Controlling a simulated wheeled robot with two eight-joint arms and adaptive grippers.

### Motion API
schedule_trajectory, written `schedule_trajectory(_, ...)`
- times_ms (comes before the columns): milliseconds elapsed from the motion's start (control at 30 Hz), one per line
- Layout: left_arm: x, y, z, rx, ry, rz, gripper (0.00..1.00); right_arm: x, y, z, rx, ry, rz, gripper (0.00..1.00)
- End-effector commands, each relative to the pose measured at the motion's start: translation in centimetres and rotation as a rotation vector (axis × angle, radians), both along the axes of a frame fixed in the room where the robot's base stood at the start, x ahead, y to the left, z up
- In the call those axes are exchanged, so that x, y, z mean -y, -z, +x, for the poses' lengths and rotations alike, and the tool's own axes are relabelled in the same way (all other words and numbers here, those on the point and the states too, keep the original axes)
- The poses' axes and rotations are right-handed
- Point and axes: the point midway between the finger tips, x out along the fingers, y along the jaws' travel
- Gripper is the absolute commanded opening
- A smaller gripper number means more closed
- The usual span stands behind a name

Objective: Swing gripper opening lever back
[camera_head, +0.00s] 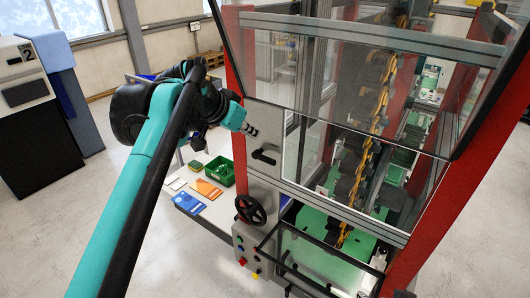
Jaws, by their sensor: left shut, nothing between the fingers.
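A short black lever handle (265,157) is mounted on the grey side panel (262,120) of the conveyor machine, left of its glass. It looks like the gripper opening lever. My left arm comes in from the lower left, and my left gripper (252,130) is just above and left of the lever, close to the panel. Its fingers are shut and hold nothing. A small gap shows between fingertips and lever; whether they touch the panel I cannot tell. The conveyor's yellow and dark gripper chain (368,150) shows behind the glass. My right gripper is not visible.
Below the lever are a black handwheel (250,208) and a control box (250,247) with coloured buttons. A side table holds a green bin (220,171) and coloured folders (188,203). A red frame post (234,75) stands beside the panel. Open floor lies to the left.

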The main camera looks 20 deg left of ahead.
Motion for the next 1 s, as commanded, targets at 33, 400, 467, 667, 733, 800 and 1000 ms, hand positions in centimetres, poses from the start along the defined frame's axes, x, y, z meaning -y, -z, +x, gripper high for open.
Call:
schedule_trajectory(33, 0.2, 0.5, 0.6, 0.000, 0.001, 0.000, 0.00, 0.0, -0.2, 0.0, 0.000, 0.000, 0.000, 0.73)
schedule_trajectory(400, 2.1, 5.9, 5.7, 0.000, 0.001, 0.000, 0.00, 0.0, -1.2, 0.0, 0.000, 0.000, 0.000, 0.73)
schedule_trajectory(467, 2.2, 6.9, 5.9, 0.000, 0.000, 0.000, 0.00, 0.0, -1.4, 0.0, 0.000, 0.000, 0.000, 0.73)
schedule_trajectory(667, 2.1, 9.4, 5.8, 0.000, -0.001, 0.001, 0.00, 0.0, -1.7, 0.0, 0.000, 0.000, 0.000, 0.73)
schedule_trajectory(733, 2.1, 9.8, 5.8, 0.000, -0.001, 0.001, 0.00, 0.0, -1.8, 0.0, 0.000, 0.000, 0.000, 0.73)
schedule_trajectory(800, 2.1, 10.1, 5.8, 0.000, -0.001, 0.001, 0.00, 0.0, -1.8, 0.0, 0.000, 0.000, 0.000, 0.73)
schedule_trajectory(1000, 2.1, 10.2, 5.8, 0.000, -0.001, 0.001, 0.00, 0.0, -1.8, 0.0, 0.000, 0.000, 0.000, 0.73)
